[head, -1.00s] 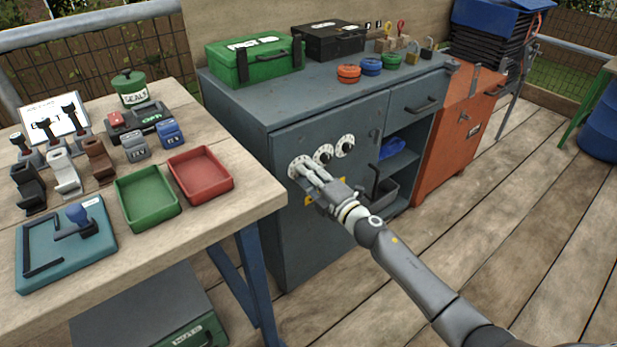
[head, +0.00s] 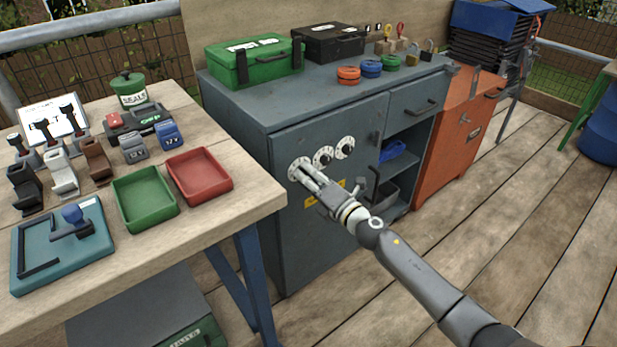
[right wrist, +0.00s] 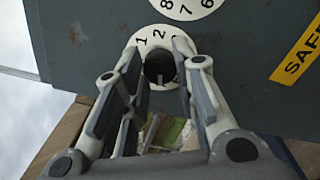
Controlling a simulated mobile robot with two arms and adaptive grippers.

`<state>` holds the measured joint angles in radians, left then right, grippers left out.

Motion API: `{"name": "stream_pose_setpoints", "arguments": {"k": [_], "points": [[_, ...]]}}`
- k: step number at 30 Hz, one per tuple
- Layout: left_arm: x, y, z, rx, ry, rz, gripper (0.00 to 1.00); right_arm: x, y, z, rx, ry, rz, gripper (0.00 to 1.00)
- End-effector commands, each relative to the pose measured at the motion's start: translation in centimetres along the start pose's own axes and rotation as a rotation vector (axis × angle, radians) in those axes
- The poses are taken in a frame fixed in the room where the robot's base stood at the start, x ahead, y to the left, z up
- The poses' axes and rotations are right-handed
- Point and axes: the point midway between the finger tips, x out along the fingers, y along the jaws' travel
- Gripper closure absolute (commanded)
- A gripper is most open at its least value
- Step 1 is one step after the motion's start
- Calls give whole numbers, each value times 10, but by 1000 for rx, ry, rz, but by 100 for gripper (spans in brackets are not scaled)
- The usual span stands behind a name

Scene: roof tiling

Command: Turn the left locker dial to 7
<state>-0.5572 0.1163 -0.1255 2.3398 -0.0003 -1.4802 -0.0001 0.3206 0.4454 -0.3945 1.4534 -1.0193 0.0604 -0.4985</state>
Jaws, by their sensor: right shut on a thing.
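The left locker dial (head: 294,167) is a white numbered disc on the grey locker door. In the right wrist view the same disc (right wrist: 146,43) shows the numbers 1 and 2 at its upper edge. Its black knob (right wrist: 160,68) sits between the fingers. My right gripper (head: 305,173) is at this dial; in the right wrist view its fingers (right wrist: 158,62) are closed on both sides of the knob. The fingers hide most of the disc and the pointer cannot be read. My left gripper is not in view.
The middle dial (head: 323,157) and right dial (head: 345,147) sit close beside it, up and to the right. A yellow label (right wrist: 300,52) is on the door. The workbench (head: 245,205) with trays stands left. The wooden deck in front is open.

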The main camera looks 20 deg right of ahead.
Motion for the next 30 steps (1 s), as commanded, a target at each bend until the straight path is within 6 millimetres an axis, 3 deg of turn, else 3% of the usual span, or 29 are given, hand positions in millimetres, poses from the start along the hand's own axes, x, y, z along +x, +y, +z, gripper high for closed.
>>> {"name": "stream_pose_setpoints", "arguments": {"k": [7, 8, 12, 23, 30], "points": [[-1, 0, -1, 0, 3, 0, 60, 0, -1, -2, 1, 3, -2, 98], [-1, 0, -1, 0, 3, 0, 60, 0, -1, -2, 1, 3, -2, 70], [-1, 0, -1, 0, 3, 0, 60, 0, -1, -1, 1, 2, -1, 52], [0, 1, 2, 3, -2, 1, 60, -2, 0, 0, 1, 1, 0, 51], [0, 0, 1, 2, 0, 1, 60, -31, -2, -1, 0, 3, -3, 51]]}}
